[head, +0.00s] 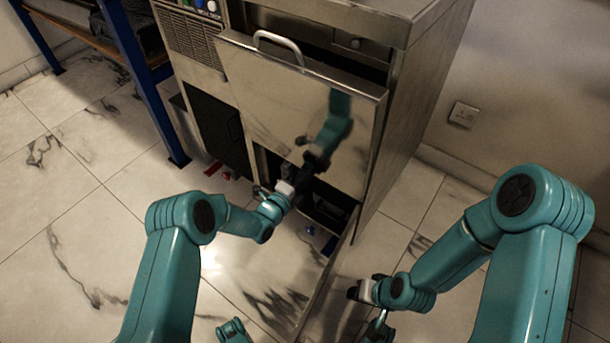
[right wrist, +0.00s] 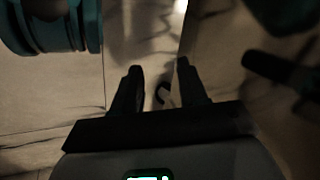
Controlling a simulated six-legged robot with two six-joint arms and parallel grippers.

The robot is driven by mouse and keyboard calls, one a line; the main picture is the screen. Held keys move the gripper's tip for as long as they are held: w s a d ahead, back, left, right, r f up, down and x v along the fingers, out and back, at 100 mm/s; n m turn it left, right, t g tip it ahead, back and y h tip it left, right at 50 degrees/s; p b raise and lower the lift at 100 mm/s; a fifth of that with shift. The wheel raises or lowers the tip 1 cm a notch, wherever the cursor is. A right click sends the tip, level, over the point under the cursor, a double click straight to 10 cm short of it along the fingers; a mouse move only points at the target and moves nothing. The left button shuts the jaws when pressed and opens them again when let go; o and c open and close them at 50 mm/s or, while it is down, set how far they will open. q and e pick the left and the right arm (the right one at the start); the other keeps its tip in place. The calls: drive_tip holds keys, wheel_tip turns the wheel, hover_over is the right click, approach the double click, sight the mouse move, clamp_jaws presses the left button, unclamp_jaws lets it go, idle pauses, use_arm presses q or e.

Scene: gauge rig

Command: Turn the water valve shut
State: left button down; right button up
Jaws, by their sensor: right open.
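In the head view, a red lever-like part (head: 213,168) and a small red round part (head: 228,176) sit low beside the machine, and a small blue part (head: 310,230) shows low by its front. I cannot tell which of these is the water valve. My left gripper (head: 306,178) reaches the opening below the machine's raised panel; its dark fingers blend into the shadow. My right gripper (head: 355,290) is low over the floor, right of the machine's front. In the right wrist view its two fingers (right wrist: 158,82) stand apart with nothing between them.
The steel machine (head: 410,110) fills the centre, with its shiny front panel (head: 270,95) tilted outward and mirroring my left arm. A blue-legged rack (head: 140,80) stands at left. A wall socket (head: 464,115) is at right. Marble floor (head: 70,220) is free at left.

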use_arm(q)
drive_tip(key=c, duration=1.1)
unclamp_jaws()
drive_tip(key=p+v, duration=0.6)
drive_tip(key=v, duration=1)
drive_tip(key=shift+s+a, duration=0.15)
drive_tip(key=shift+s, duration=0.05)
use_arm(e)
drive_tip(key=s+r+g, duration=0.1)
drive_tip(key=s+r, duration=0.3)
drive_tip(key=r, duration=0.2)
drive_tip(key=shift+s+a+g, duration=0.3)
drive_tip(key=shift+a+g, duration=0.1)
drive_tip(key=shift+a, duration=0.05)
